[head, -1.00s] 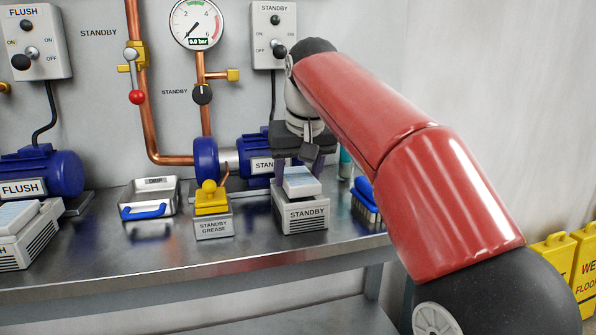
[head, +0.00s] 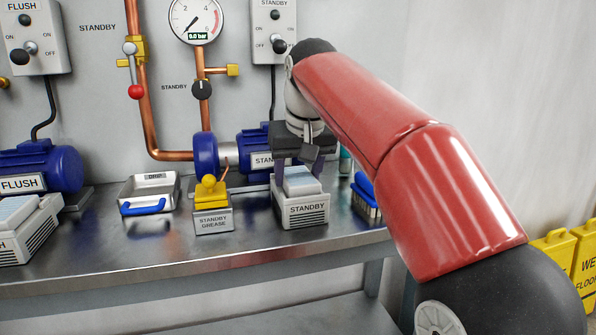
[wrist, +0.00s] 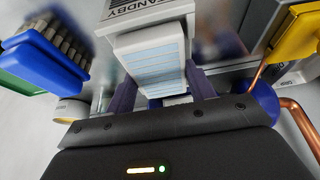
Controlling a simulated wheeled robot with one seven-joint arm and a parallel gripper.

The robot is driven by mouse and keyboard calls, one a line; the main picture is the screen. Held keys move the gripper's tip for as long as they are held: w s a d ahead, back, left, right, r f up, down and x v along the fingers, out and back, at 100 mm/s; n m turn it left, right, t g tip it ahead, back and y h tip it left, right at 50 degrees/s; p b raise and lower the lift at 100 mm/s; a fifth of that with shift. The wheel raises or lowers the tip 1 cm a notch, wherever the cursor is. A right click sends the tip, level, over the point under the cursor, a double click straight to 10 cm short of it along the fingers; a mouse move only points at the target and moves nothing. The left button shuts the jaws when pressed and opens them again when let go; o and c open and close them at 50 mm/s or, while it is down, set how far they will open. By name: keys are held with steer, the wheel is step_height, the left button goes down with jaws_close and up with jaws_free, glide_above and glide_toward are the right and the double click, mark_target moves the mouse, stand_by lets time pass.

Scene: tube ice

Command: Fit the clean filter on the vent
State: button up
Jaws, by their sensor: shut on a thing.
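The clean filter (head: 300,182), a white-framed block with a pale blue ribbed face, is at the top of the white vent (head: 302,213) labelled STANDBY on the bench. My gripper (head: 298,170) is shut on the filter, with a dark finger on either side of it. The wrist view shows the pale ribbed filter (wrist: 153,62) between the fingers (wrist: 160,88), up against the STANDBY vent (wrist: 150,14). Whether the filter is fully seated is hard to tell, because the gripper covers its back part.
A metal tray (head: 150,186) with a blue handle is farther left. A blue brush (head: 364,195) is close on the right. The blue STANDBY pump (head: 255,150) is behind.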

mark_target(305, 183)
steer(key=o, duration=1.1)
steer(key=shift+c, duration=0.2)
steer(key=p+v, duration=0.2)
steer(key=v, duration=0.5)
steer(key=shift+r, duration=0.2)
steer(key=shift+s+r, duration=0.15)
steer(key=shift+r, duration=0.05)
steer(key=shift+s+d+f, duration=0.15)
steer(key=shift+s+d, duration=0.1)
steer(key=s+d+f+m, duration=0.1)
steer(key=s+d+f, duration=0.3)
steer(key=s+f, duration=0.3)
steer(key=s+d+f+m, duration=0.1)
steer(key=s+d+f, duration=0.4)
steer(key=s+f, duration=0.3)
steer(key=s+d+f+m+t+h, duration=0.1)
steer(key=s+d+f, duration=0.4)
steer(key=s+f, duration=0.3)
step_height(305, 183, down, 4)
steer(key=shift+r, duration=0.2)
